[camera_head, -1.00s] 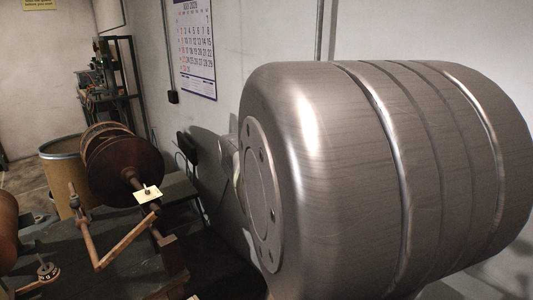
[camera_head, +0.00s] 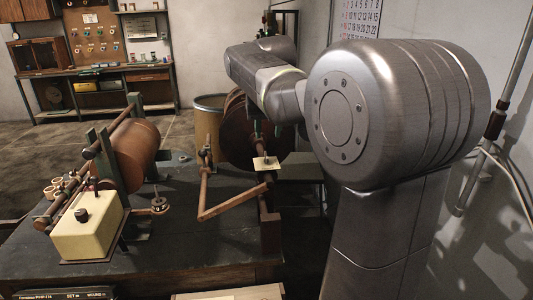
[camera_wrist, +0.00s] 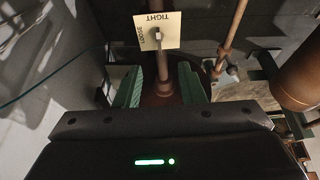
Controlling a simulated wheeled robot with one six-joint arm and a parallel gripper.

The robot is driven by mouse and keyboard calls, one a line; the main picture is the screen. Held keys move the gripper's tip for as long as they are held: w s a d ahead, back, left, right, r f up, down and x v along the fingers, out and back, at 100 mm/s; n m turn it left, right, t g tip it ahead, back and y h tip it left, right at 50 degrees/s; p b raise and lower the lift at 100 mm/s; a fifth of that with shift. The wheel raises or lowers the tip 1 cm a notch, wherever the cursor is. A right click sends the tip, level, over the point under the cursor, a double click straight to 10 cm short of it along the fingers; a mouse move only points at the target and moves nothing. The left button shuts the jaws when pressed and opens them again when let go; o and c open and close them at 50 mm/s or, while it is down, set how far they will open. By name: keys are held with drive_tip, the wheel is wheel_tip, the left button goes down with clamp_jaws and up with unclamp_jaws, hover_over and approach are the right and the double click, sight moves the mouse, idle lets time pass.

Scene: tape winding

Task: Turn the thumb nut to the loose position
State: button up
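A small cream plate (camera_head: 262,165) sits on a dark spindle of the winding machine in the head view. In the wrist view the plate (camera_wrist: 172,24) reads TIGHT along one edge and LOOSE along another. The small thumb nut (camera_wrist: 157,38) stands at its middle; it also shows in the head view (camera_head: 266,160). Which mark the nut points to, I cannot tell. My gripper (camera_wrist: 159,78) has its two green fingers wide apart, with nothing held between them. The nut and plate lie ahead of the fingertips, apart from them. In the head view my gripper is small and partly hidden by my wrist.
A bent wooden crank arm (camera_head: 234,202) lies left of the plate. A dark reel (camera_head: 243,140) and a drum bin (camera_head: 209,118) stand behind. A cream box (camera_head: 85,228) and a copper roll (camera_head: 135,150) occupy the bench's left. The bench's front middle is clear.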

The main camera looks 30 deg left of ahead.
sight(266, 154)
drive_tip(key=x, duration=0.9)
drive_tip(key=shift+f, duration=0.25)
clamp_jaws()
